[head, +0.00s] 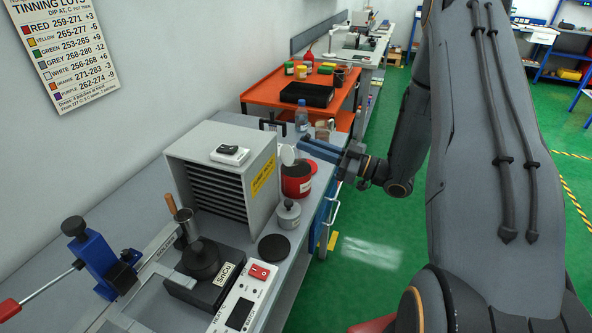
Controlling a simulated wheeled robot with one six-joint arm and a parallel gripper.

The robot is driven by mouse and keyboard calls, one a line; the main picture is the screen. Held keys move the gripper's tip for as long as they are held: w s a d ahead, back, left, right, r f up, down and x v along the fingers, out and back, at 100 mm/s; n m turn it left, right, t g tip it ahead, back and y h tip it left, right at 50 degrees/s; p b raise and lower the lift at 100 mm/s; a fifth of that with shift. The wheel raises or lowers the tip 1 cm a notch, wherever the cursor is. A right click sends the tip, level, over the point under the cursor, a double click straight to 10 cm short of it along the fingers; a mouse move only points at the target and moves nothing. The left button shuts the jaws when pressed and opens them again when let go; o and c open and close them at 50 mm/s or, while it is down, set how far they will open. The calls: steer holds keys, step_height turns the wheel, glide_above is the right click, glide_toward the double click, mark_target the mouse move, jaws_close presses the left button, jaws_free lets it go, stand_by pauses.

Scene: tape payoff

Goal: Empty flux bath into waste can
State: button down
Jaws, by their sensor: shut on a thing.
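The red can (296,187) with a dark rim stands near the right edge of the bench, beside the grey slatted cabinet. A pale round piece (287,155) is tilted over the far left of the can's mouth; it may be the flux bath or a raised lid, I cannot tell which. My gripper (306,146) reaches in from the right with its blue fingers just above and behind the can. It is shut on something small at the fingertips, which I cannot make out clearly.
A small lidded grey pot (288,214) and a black disc (273,248) are in front of the can. The slatted cabinet (220,180) stands left. A black pot (202,260) on a labelled block is nearer. Green floor lies right.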

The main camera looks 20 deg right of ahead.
steer(key=shift+s+a+f+n+g+h+p, duration=0.1)
steer(key=shift+s+a+n+g+h+p, duration=0.4)
steer(key=shift+a+n, duration=0.5)
steer(key=shift+s+a+f+n+g+h+p, duration=0.1)
steer(key=shift+s+a+n+g+h+p, duration=0.4)
steer(key=shift+n, duration=0.85)
steer(key=shift+s+a+n+g+h+p, duration=0.25)
steer(key=shift+a+n+g+h+p, duration=0.3)
steer(key=shift+a+n, duration=0.5)
step_height(320, 180, up, 13)
steer(key=n+h+p, duration=0.4)
steer(key=n+p, duration=0.1)
glide_above(295, 155)
steer(key=s+a, duration=0.5)
steer(key=a+n+h+b, duration=0.1)
steer(key=b, duration=0.2)
steer(key=s+a+n+t+h+b, duration=0.1)
steer(key=a+b, duration=0.1)
steer(key=b, duration=0.1)
steer(key=a+f+n+h+b, duration=0.1)
steer(key=a+b, duration=0.1)
steer(key=b, duration=0.1)
steer(key=shift+s+t, duration=0.25)
steer(key=shift+s, duration=0.05)
